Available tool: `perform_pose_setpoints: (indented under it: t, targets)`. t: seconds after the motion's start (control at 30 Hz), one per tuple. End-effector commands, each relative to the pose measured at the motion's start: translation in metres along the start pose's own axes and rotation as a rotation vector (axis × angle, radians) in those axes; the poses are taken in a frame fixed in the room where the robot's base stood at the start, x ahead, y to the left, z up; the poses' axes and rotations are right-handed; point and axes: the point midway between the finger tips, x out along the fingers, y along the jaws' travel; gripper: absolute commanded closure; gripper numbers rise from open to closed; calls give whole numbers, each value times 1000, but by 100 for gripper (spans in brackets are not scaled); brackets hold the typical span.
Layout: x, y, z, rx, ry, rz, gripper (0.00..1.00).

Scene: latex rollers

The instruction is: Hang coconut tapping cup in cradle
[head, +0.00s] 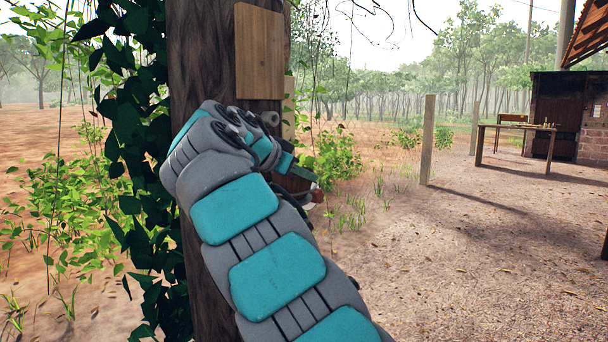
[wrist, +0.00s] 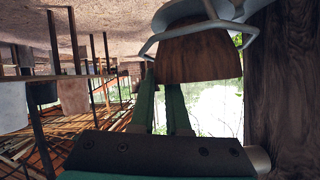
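The brown coconut tapping cup (wrist: 197,58) is close in the wrist view, at the top centre. In the head view a small brown part of it (head: 292,183) shows beside my gripper (head: 303,169), mostly hidden by the arm. The green fingers of my gripper (wrist: 160,84) reach the near edge of the cup and appear shut on it; the exact contact is partly hidden. A grey wire cradle (wrist: 152,42) passes around and over the cup in the wrist view. Whether the cup's weight rests in it I cannot tell.
A dark trunk (head: 195,255) stands right behind my arm, with leafy vine (head: 135,130) on its left. A wooden board (head: 260,52) is fixed on it above my wrist. A post (head: 428,140) and table (head: 515,128) stand farther right. The open ground (head: 470,250) is clear.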

Motion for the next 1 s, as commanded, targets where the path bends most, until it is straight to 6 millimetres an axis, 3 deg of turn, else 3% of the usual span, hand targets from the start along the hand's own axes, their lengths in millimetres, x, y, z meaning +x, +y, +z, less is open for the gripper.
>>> perform_pose_setpoints:
  t: [0.27,0.67,1.0]
  targets:
    - [0,0,0,0,0,0,56]
    - [-8,0,0,1,0,0,56]
    - [-58,-2,-1,1,1,-5,56]
